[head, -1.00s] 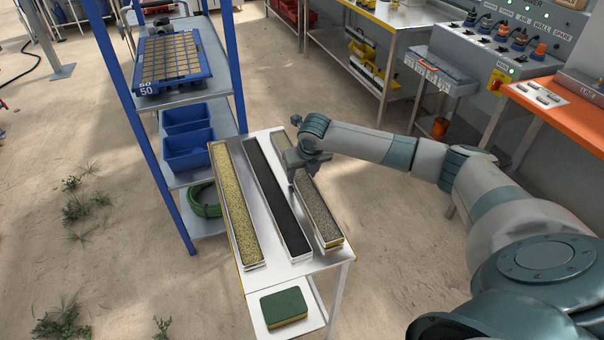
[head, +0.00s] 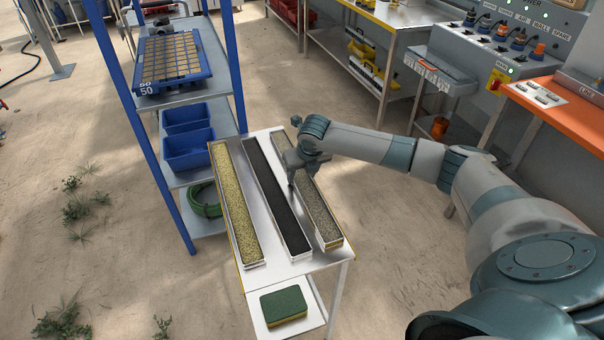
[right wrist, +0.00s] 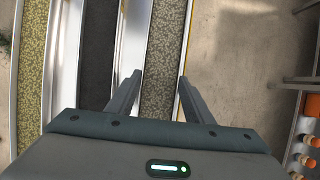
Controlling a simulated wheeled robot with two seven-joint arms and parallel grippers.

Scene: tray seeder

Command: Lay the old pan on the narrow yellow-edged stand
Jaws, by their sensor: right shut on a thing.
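The narrow yellow-edged stand (head: 294,268) has a bright metal top and carries three long, narrow pans side by side. The left pan (head: 237,215) holds yellowish grain and the middle pan (head: 279,205) holds something black. The right pan (head: 322,216), with grey-brown speckled filling, lies along the right edge; it also shows in the right wrist view (right wrist: 163,60). My right gripper (head: 291,178) is over this right pan, with its fingers (right wrist: 158,88) shut across its two long sides. I cannot tell whether the pan touches the top. My left gripper is not in view.
A blue-posted rack (head: 172,150) with a seed tray (head: 172,62) and blue bins (head: 188,148) stands close on the left. A green sponge (head: 284,306) lies on the stand's lower shelf. An orange bench (head: 550,105) is at right. Sandy floor is free around the stand.

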